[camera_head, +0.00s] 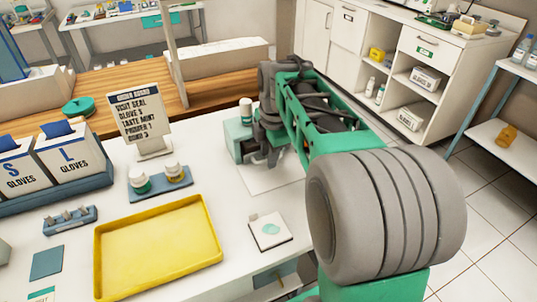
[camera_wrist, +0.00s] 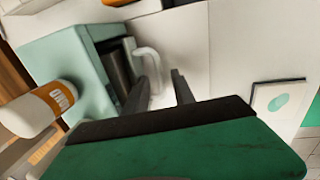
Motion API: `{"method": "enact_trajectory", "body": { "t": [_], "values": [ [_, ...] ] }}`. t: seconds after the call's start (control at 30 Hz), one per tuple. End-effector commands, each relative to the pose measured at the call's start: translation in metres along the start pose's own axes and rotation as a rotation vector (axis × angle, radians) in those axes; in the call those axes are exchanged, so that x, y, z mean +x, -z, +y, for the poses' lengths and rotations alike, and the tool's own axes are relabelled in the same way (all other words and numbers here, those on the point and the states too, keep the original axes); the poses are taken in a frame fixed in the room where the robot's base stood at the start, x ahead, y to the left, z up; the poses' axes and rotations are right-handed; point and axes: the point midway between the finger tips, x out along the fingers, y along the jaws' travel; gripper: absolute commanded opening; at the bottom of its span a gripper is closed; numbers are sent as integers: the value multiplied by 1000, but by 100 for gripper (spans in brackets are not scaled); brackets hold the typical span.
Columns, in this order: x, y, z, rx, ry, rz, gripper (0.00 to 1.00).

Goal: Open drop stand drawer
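The drop stand, a small pale teal box (camera_head: 233,132), stands on the white counter's far right part, partly hidden by my arm. In the wrist view the drop stand (camera_wrist: 62,52) shows a dark front with a pale curved handle (camera_wrist: 149,57) sticking out. A white bottle with an orange label (camera_wrist: 45,108) is on the stand; it also shows in the head view (camera_head: 246,107). My gripper (camera_wrist: 160,76) is open, its two dark fingers apart, with the handle near the gap between them. I cannot tell whether a finger touches the handle. The drawer looks shut, though its edges are hard to see.
A yellow tray (camera_head: 158,250), an order board (camera_head: 137,112), glove boxes (camera_head: 22,165) and a small bottle holder (camera_head: 165,183) are on the counter. The counter between the card and the stand is mostly clear.

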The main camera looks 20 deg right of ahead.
Motion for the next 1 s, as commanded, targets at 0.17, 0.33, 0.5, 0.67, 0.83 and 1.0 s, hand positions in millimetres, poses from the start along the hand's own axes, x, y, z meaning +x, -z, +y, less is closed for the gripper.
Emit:
{"method": "enact_trajectory", "body": {
  "t": [0.17,0.33,0.5,0.67,0.83,1.0],
  "values": [
    [0,0,0,0,0,0,23],
    [0,0,0,0,0,0,9],
    [0,0,0,0,0,0,0],
    [0,0,0,0,0,0,0],
    [0,0,0,0,0,0,0],
    [0,0,0,0,-1,0,0]
  ]
}}
